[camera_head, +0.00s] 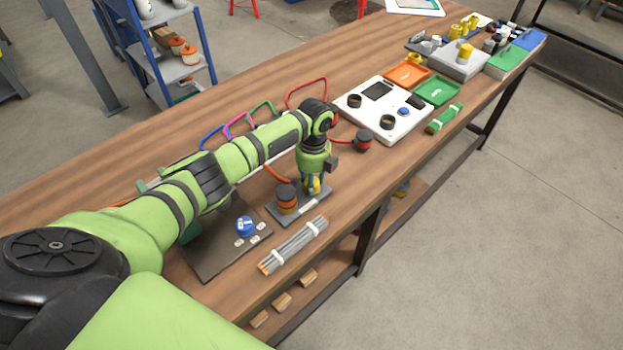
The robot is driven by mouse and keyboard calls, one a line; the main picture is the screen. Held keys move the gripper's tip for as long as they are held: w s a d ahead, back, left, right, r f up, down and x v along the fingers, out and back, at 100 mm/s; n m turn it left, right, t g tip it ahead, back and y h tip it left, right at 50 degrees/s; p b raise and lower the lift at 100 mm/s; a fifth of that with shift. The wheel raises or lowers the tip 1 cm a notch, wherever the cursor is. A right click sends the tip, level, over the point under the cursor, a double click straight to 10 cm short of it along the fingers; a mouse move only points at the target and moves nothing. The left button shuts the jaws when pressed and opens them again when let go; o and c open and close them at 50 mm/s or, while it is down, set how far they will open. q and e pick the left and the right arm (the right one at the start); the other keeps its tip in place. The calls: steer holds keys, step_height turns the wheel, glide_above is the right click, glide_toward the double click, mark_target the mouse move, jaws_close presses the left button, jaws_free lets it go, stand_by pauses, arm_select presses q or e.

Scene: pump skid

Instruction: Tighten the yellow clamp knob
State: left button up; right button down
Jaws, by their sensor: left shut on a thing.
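The yellow clamp knob (311,188) stands on a small grey plate (292,215) near the bench's front edge. My left arm comes in from the left, and its gripper (313,183) points down over the knob, shut on it. The fingers and wrist hide much of the knob. An orange and dark cylindrical part (286,198) stands on the same plate, just left of the gripper. My right gripper is not in view.
A dark panel with a blue knob (244,226) lies to the left. Bundled grey rods (293,245) lie along the front edge. A red-and-black knob part (364,140) and a white control panel (388,108) are to the right. Colored cable loops (225,128) stand behind my arm.

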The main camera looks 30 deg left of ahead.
arm_select(q)
steer(key=shift+d, duration=0.25)
steer(key=o, duration=1.1)
steer(key=shift+c, duration=0.2)
steer(key=shift+o, duration=0.4)
step_height(320, 180, up, 12)
steer(key=shift+d, duration=0.1)
